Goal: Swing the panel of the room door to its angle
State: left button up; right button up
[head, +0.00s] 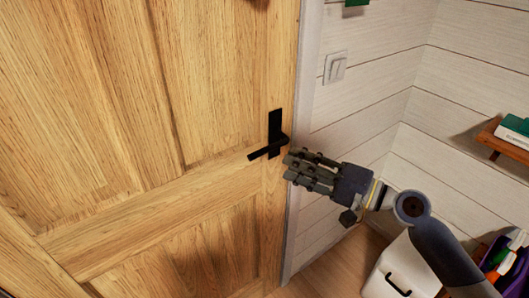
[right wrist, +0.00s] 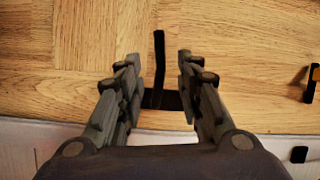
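The room door panel (head: 215,120) is light wood and fills the left of the head view. Its right edge lies along the pale door frame (head: 300,130), with no clear gap showing. A black lever handle (head: 268,148) sits near that edge, its lever pointing left. My right gripper (head: 290,168) is just right of the handle, fingers toward it. In the right wrist view, the right gripper (right wrist: 157,62) has its fingers spread apart, with the handle (right wrist: 159,65) between and beyond them. I cannot tell whether they touch. My left gripper is not in view.
A light switch (head: 335,67) is on the white plank wall right of the frame. A wooden shelf (head: 502,139) with books is at the right. A white box (head: 398,265) and a purple bin (head: 507,258) with colourful things stand at the lower right.

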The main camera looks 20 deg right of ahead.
aim_at(261, 152)
jog(key=p+x, duration=0.3)
jog(key=x, duration=0.5)
jog(key=shift+w+a+r, duration=0.15)
jog(key=shift+w, duration=0.05)
jog(key=shift+w+a, duration=0.4)
